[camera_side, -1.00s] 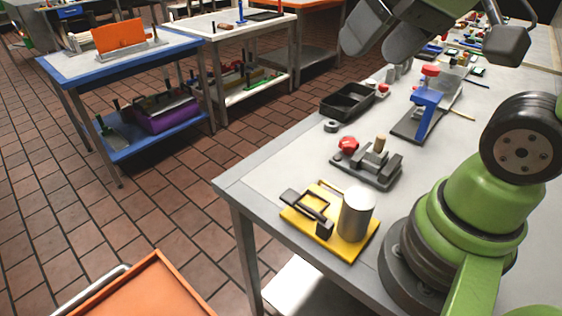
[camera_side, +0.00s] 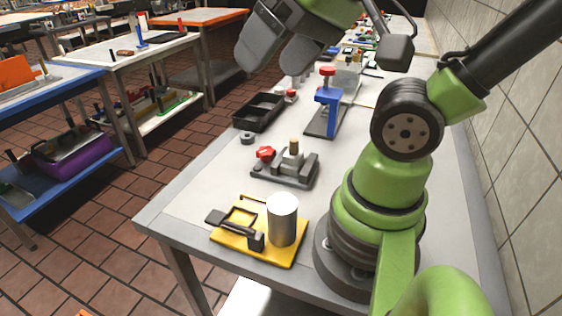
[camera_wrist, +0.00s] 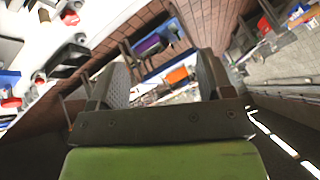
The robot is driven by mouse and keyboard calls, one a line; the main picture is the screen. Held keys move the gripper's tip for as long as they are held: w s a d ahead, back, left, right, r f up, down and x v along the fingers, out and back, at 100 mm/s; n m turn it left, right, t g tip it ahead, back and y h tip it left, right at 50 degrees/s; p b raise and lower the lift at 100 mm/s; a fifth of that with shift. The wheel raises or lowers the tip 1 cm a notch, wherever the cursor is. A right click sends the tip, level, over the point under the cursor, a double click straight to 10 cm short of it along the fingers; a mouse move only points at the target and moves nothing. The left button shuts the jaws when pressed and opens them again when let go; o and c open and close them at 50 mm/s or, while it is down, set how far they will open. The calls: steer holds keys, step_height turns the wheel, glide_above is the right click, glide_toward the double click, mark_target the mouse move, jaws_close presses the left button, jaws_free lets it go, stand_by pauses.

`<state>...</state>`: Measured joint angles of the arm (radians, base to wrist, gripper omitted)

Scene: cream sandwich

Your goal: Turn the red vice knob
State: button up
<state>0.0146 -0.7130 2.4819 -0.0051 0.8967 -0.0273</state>
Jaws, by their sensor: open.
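The red vice knob (camera_side: 265,153) is on the left end of a small grey vice (camera_side: 285,172) on the workbench. A tan peg (camera_side: 294,146) stands up from the vice. My gripper (camera_side: 270,60) is high above the bench's far part, well away from the knob, with its two dark fingers apart and nothing between them. In the wrist view, my gripper (camera_wrist: 162,80) faces out over the floor and other tables. The knob (camera_wrist: 69,17) shows there at the upper left, outside the fingers.
A yellow base (camera_side: 232,243) with a metal cylinder (camera_side: 283,220) stands nearer the front edge. Behind the vice are a metal ring (camera_side: 247,138), a black tray (camera_side: 258,112) and a blue press (camera_side: 328,112) with a red top. A tiled wall (camera_side: 490,150) is at right.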

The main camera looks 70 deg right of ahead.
steer(key=w+d+f+n+g+h, duration=0.1)
steer(key=w+d+f+n+g, duration=0.1)
steer(key=w+d, duration=0.3)
steer(key=n+g, duration=0.5)
glide_above(263, 150)
step_height(263, 150, down, 16)
steer(key=shift+h, duration=0.4)
step_height(263, 150, down, 10)
steer(key=shift+f, duration=0.1)
steer(key=c, duration=0.9)
